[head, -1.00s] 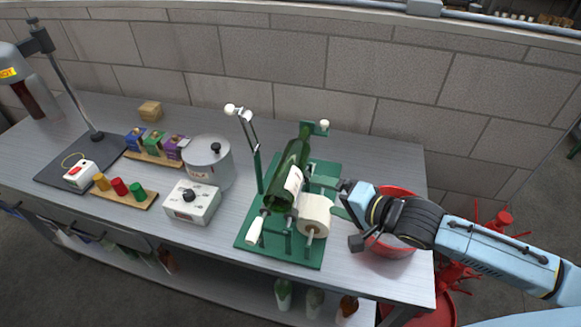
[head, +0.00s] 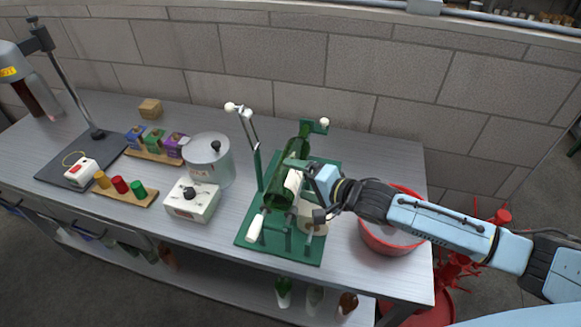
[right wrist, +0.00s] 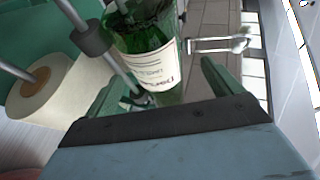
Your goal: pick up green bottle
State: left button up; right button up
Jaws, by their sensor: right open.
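The green bottle (head: 284,184) lies tilted in the green labelling stand (head: 244,240) on the bench, its neck toward the back. Its white label faces up and right. My right gripper (head: 292,174) is open at the bottle's right side in the head view, partly covering the label. In the right wrist view the bottle (right wrist: 146,38) with its printed label lies between and just beyond the two green fingers of the gripper (right wrist: 165,85). I cannot tell whether the fingers touch it. My left gripper is not in view.
A label roll (head: 312,224) sits on the stand, close to my right gripper; it also shows in the right wrist view (right wrist: 62,85). A red bowl (head: 388,240) stands to the right. A pot (head: 208,160) and switch box (head: 192,202) stand to the left. A raised lever (head: 250,135) is near the bottle.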

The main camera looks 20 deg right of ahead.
jog(key=x, duration=0.4)
jog(key=shift+w+f, duration=0.1)
jog(key=shift+f, duration=0.2)
jog(key=c, duration=1.8)
jog(key=shift+w+r, duration=0.1)
jog(key=shift+r, duration=0.15)
grip_shut()
jog(key=shift+r, duration=0.1)
